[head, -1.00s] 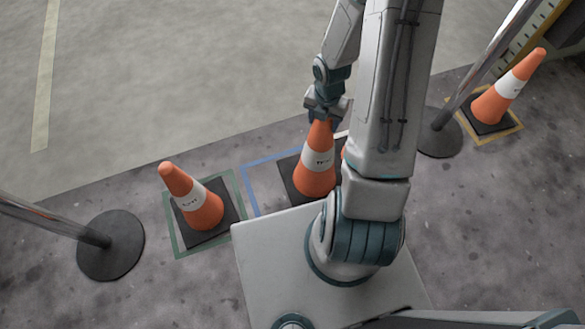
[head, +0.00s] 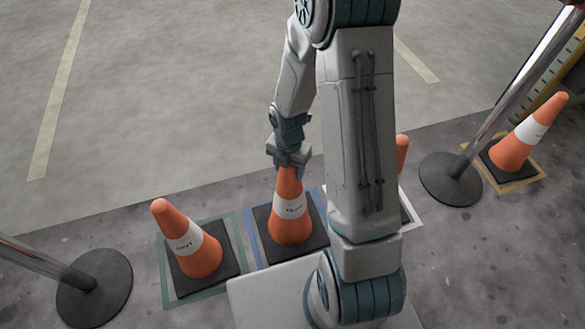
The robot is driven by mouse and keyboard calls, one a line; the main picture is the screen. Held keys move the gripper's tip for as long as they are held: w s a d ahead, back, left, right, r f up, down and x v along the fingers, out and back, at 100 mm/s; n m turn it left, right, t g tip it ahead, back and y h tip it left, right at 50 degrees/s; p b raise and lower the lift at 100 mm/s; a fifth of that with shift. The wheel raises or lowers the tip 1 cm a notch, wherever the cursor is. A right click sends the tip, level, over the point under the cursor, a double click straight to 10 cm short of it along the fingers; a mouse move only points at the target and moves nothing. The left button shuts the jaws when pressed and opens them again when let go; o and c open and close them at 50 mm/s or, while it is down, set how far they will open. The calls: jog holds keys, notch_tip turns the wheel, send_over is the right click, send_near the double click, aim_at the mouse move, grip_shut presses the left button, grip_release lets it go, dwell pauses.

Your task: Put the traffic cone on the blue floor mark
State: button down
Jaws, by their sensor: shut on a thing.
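An orange traffic cone (head: 290,215) with a white band and a black square base stands upright in the middle of the head view. My gripper (head: 289,165) is shut on its top. The blue floor mark (head: 252,243) is a square outline. The cone's base appears to lie within it, with blue showing at the left and upper right. My base hides the mark's near side, so I cannot tell whether the base rests on the floor.
An orange cone (head: 188,240) stands in a green mark on the left. Another cone (head: 402,152) is mostly hidden behind my arm, by a white mark (head: 413,212). A third cone (head: 521,136) stands in a yellow mark. Posts with round bases (head: 95,288) (head: 450,180) stand on both sides.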

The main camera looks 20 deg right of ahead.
jog(key=shift+w+d+f+b, duration=0.1)
jog(key=shift+d+f+b, duration=0.05)
jog(key=shift+f+b, duration=1.8)
jog(key=shift+f, duration=0.15)
jog(key=c, duration=0.5)
grip_release()
